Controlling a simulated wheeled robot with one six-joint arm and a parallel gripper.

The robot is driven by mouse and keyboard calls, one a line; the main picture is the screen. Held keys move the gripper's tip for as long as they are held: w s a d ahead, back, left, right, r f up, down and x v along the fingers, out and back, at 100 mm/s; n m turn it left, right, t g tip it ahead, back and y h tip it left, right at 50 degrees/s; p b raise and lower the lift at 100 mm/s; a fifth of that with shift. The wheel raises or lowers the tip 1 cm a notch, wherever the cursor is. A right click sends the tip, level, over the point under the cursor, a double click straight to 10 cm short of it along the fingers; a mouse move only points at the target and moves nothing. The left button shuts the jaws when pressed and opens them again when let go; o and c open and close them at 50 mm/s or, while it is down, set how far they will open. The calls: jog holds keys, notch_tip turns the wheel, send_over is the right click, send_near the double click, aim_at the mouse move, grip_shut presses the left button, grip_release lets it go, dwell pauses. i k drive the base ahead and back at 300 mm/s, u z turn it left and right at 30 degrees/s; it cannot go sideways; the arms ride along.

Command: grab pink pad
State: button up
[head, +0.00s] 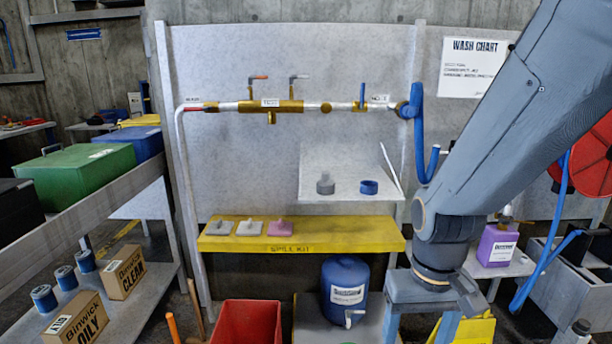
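The pink pad (280,228) lies on the yellow shelf marked SPILL KIT (330,240). It is the rightmost in a row of three small pads with raised grips. My gripper (421,330) is at the lower right, to the right of and lower in the picture than the pink pad. Its two fingers point down and are apart, with nothing seen between them. The fingertips are at or past the bottom edge of the picture.
A blue tank with a tap (345,290) stands below the shelf, left of my gripper. A red bin (246,322) is at the bottom. A purple jug (497,246) is at the right.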

aim_at(280, 228)
jog(key=k, duration=0.65)
jog(key=u, duration=0.55)
jog(key=i, duration=0.5)
jog(key=u, duration=0.8)
jog(key=i, duration=1.3)
jog(key=z, duration=1.05)
jog(key=i, duration=0.35)
jog(key=z, duration=0.3)
